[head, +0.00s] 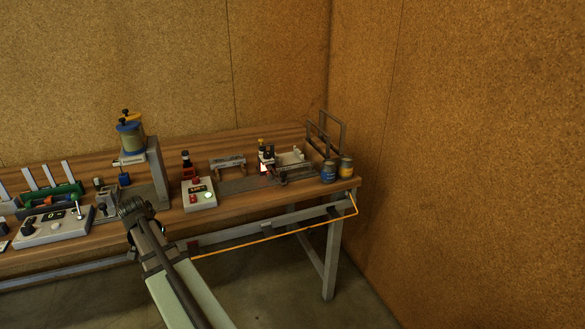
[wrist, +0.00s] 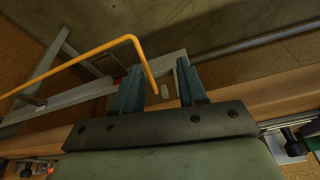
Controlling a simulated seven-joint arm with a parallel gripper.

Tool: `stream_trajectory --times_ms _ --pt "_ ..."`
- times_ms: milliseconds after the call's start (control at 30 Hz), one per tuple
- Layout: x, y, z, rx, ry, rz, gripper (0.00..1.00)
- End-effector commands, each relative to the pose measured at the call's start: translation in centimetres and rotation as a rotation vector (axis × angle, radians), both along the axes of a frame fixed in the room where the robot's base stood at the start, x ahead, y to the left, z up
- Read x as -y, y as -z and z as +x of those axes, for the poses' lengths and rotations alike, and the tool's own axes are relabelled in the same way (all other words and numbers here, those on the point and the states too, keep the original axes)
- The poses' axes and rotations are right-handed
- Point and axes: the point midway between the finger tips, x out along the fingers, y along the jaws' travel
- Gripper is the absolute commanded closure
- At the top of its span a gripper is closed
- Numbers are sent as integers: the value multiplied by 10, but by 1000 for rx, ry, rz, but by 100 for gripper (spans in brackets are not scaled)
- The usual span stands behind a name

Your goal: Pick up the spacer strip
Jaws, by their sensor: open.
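My gripper (wrist: 159,70) shows in the wrist view with its two blue-grey fingers spread apart. I see nothing clamped between them. Behind the fingers are the wooden bench edge, a grey frame bar and the floor. A small pale piece shows in the gap between the fingers, too small to name. I cannot pick out the spacer strip with certainty in either view. In the head view, my arm reaches up from the bottom toward the bench front, and the fingers cannot be made out there.
An orange bent line (wrist: 100,50) runs close to the left finger. Cork-like walls stand behind and right.

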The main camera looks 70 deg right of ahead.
Motion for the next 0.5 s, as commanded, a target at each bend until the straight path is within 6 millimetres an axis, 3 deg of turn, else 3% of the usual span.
stream_trajectory --times_ms 33,267,400,500 --pt "16 -20 4 24 33 -12 58" --pt "86 -100 1 106 211 -55 58" --pt "154 -157 -13 146 387 -82 58" --pt "206 -187 -30 153 529 -93 58"
